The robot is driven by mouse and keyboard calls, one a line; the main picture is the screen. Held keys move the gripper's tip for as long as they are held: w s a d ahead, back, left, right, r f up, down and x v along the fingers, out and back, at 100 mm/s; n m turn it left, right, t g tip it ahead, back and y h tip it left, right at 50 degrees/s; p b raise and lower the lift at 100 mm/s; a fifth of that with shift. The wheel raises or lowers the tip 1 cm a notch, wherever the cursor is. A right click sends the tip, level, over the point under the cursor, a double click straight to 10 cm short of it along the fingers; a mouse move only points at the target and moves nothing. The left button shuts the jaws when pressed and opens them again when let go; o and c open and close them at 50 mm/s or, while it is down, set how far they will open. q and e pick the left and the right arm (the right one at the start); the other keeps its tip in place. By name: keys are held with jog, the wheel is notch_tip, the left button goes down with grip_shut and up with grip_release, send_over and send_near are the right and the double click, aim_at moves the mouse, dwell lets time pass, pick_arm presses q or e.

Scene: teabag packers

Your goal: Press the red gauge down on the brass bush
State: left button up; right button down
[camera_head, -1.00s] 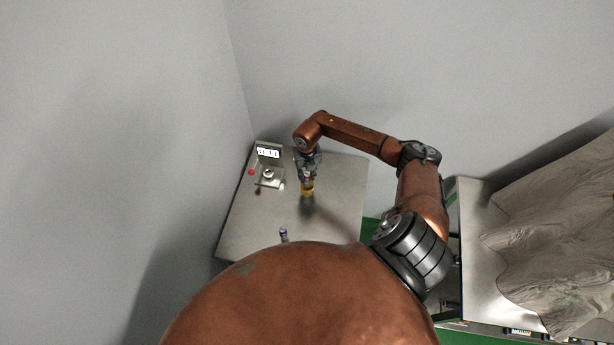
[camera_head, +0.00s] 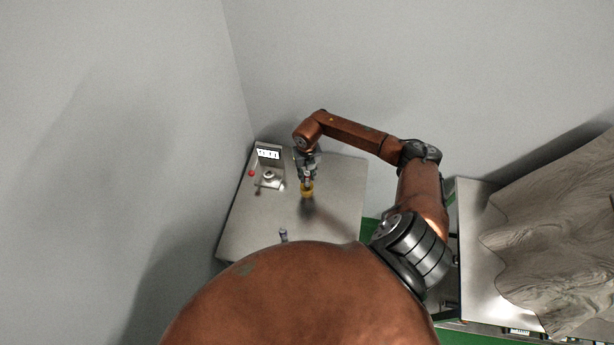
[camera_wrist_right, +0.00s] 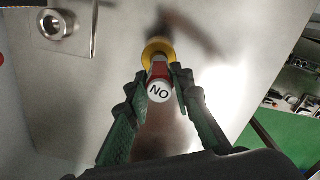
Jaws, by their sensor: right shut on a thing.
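The red gauge (camera_wrist_right: 158,72) is between the fingers of my right gripper (camera_wrist_right: 166,80) in the right wrist view. Its white end, marked "NO", faces the camera. The yellow brass bush (camera_wrist_right: 157,47) shows as a ring around the far end of the gauge. How deep the gauge sits in it is hidden. In the head view, my right gripper (camera_head: 307,177) points down just above the brass bush (camera_head: 307,191), on the table. The gauge is too small there to tell clearly. My left gripper is not in view.
A metal fixture with a round socket (camera_head: 268,175) and a display (camera_head: 268,154) stands left of the gripper. A red button (camera_head: 251,173) is beside it. A small bluish cylinder (camera_head: 283,234) stands near the front of the table (camera_head: 335,215). Grey walls rise behind and left.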

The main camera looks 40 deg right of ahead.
jog(key=shift+r+p, duration=1.4)
jog(key=shift+r, duration=0.9)
